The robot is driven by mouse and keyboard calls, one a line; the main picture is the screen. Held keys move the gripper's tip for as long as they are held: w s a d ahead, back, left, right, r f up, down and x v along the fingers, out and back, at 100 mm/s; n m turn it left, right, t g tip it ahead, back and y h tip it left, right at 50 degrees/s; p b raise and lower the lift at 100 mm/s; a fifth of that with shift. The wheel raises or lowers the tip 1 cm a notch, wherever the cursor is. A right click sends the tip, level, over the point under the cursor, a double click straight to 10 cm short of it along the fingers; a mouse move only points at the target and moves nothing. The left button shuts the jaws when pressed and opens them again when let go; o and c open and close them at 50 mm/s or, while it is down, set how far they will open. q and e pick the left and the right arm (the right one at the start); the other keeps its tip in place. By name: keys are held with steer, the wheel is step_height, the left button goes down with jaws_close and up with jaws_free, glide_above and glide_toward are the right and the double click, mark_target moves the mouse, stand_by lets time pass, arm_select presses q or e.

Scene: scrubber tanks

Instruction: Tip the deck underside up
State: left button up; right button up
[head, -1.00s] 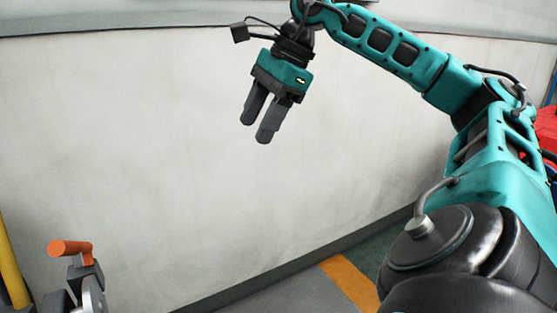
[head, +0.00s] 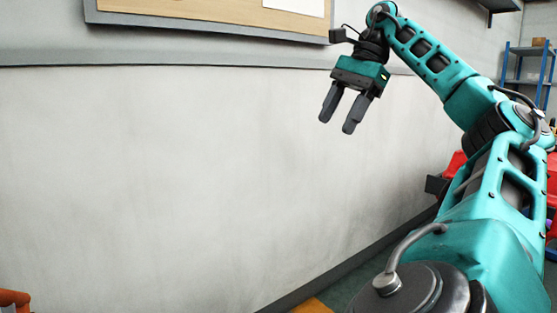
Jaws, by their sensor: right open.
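My right gripper (head: 338,112) hangs in the upper middle of the head view, fingers pointing down and to the left. Its two grey fingers are apart with nothing between them. It is in front of the pale wall and touches nothing that I can see. My left gripper is not in view. No scrubber deck can be made out in this view.
A pale wall (head: 150,180) fills most of the view, with a framed board (head: 210,18) above it. An orange part (head: 14,299) shows at the lower left edge. A blue shelf rack (head: 527,75) and red objects (head: 455,165) stand at the right.

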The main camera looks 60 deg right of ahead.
arm_select(q)
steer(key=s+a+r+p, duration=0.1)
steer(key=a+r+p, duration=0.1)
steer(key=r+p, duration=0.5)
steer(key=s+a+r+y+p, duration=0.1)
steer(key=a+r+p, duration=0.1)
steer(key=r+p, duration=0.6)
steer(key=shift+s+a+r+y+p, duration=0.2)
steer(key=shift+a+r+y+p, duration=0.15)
steer(key=shift+p, duration=3.3)
arm_select(e)
steer(key=s+d+r, duration=0.4)
steer(key=s+d, duration=1)
steer(key=d, duration=0.2)
steer(key=shift+s+d, duration=0.2)
steer(key=shift+d, duration=0.05)
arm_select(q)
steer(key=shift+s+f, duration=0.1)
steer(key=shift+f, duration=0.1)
